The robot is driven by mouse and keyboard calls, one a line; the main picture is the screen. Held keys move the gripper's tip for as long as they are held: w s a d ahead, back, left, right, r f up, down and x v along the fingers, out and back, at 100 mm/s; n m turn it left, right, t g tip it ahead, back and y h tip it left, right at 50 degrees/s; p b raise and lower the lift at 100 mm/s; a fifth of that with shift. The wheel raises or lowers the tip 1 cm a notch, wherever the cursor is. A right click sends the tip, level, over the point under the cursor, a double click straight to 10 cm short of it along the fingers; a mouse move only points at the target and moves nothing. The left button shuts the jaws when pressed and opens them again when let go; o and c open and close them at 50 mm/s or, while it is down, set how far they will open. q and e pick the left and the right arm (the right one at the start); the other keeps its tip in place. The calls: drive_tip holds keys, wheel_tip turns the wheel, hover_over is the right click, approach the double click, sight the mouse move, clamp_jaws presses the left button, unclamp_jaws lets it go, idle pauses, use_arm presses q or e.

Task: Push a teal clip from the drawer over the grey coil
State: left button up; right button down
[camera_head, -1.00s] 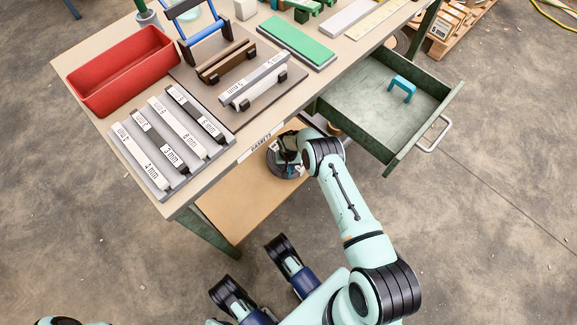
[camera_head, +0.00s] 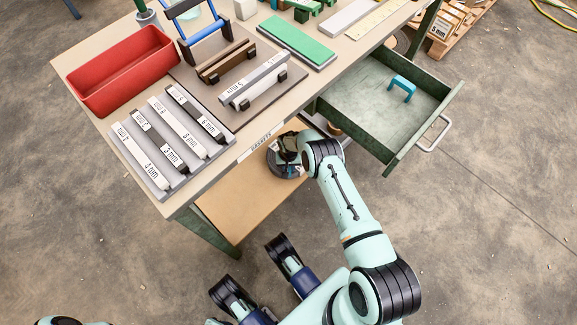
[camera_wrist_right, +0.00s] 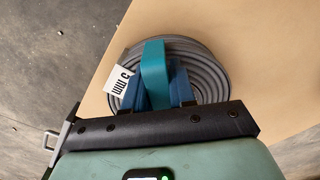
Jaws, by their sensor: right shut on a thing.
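The grey coil (camera_wrist_right: 215,68) lies on the wooden lower shelf in the right wrist view, with a white "5 mm" tag (camera_wrist_right: 119,80). It shows partly in the head view (camera_head: 286,172), below the bench's front edge. My right gripper (camera_wrist_right: 158,88) has its blue fingers shut on a teal clip (camera_wrist_right: 153,65), in front of the coil's near left part and hiding some of it. I cannot tell whether the clip touches the coil. A second teal clip (camera_head: 403,88) stands in the open green drawer (camera_head: 365,112). My left gripper is not in view.
The bench top above the shelf holds a red bin (camera_head: 122,70), labelled grey bars (camera_head: 165,140) and a green block (camera_head: 297,42). The open drawer juts out right of my right arm. The shelf (camera_head: 235,205) is bare left of the coil.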

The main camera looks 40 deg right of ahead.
drive_tip(key=shift+f, duration=0.15)
drive_tip(key=shift+c, duration=1.9)
unclamp_jaws()
drive_tip(key=shift+r+p, duration=2.2)
drive_tip(key=shift+r, duration=1.35)
